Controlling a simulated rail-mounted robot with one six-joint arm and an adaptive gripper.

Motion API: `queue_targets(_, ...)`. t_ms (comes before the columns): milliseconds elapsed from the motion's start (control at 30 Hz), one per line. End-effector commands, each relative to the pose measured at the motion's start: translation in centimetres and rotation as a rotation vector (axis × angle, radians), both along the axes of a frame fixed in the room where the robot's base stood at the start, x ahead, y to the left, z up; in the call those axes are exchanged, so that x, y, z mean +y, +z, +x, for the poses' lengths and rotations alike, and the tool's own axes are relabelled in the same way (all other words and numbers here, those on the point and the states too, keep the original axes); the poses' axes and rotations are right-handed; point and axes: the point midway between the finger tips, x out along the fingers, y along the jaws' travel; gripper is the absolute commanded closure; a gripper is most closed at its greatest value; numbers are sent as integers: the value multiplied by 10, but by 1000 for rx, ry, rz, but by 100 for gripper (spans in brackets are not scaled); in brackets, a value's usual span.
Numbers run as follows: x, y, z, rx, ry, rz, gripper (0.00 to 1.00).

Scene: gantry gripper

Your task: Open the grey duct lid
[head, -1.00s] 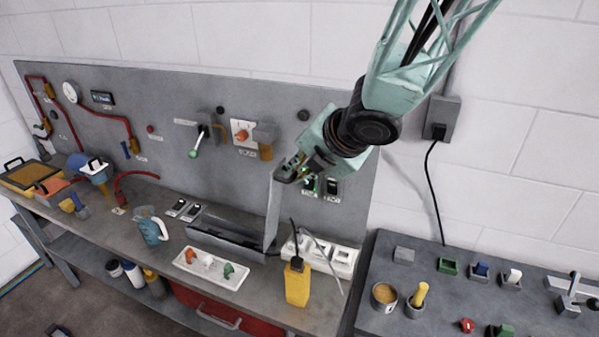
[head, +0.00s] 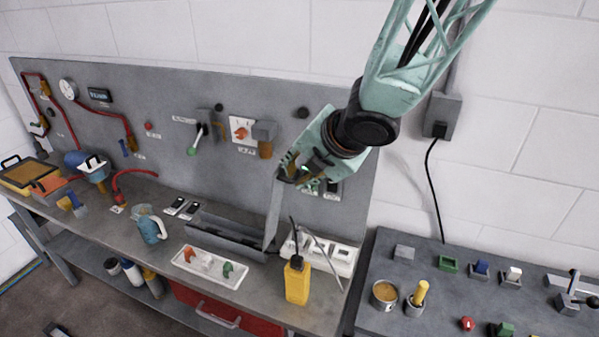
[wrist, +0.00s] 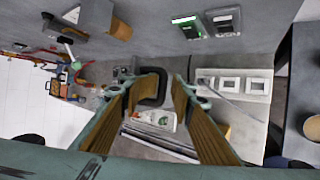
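The grey duct (head: 225,238) is a long open trough on the bench, in front of the grey back panel. Its grey lid (head: 273,214) stands raised and nearly upright at the right end of the trough. My gripper (head: 291,170) is at the top edge of the lid, with its fingers spread apart. In the wrist view my gripper (wrist: 158,84) shows two brown-padded fingers with a clear gap between them. A dark loop-shaped part (wrist: 153,87) shows in that gap. I cannot tell whether a finger still touches the lid.
A yellow handheld device (head: 297,281) and a white socket strip (head: 330,254) stand right of the lid. A white tray (head: 211,279) with coloured plugs lies in front of the duct.

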Motion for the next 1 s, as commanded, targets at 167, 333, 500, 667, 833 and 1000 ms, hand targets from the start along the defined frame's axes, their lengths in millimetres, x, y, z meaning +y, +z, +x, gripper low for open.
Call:
queue_targets(167,-1,3,-1,0,-1,0,78)
queue_targets(333,-4,8,-4,-2,0,1,78)
queue_targets(500,-8,16,-10,-2,1,1,78)
queue_targets(667,-13,24,-16,-2,0,0,78)
queue_targets(833,-17,33,-22,-1,1,1,78)
queue_targets(1000,-22,40,-28,-1,1,0,78)
